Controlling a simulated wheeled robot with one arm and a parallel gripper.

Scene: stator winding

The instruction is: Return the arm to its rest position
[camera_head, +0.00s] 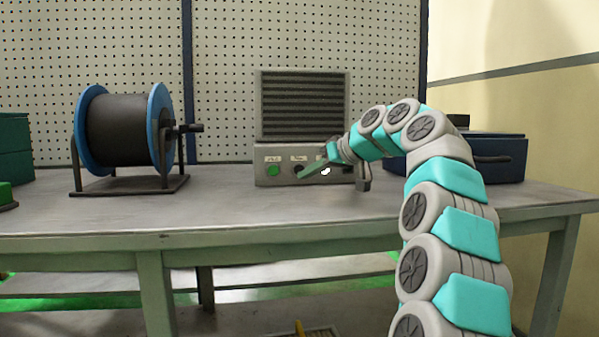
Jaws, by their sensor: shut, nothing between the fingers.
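My arm, in teal and pale grey, rises from the lower right of the head view and bends left over the workbench (230,207). My gripper (316,169) is at the arm's far end, in front of the control box (266,181). It is small here and looks shut and empty. It covers part of the box's front face, and I cannot tell whether it touches the box.
The control box has a green button (273,170) and a black ribbed panel (302,104). A black spool with blue flanges (160,100) stands left. A dark blue case (508,150) sits right, partly behind my arm. The bench's front middle is clear.

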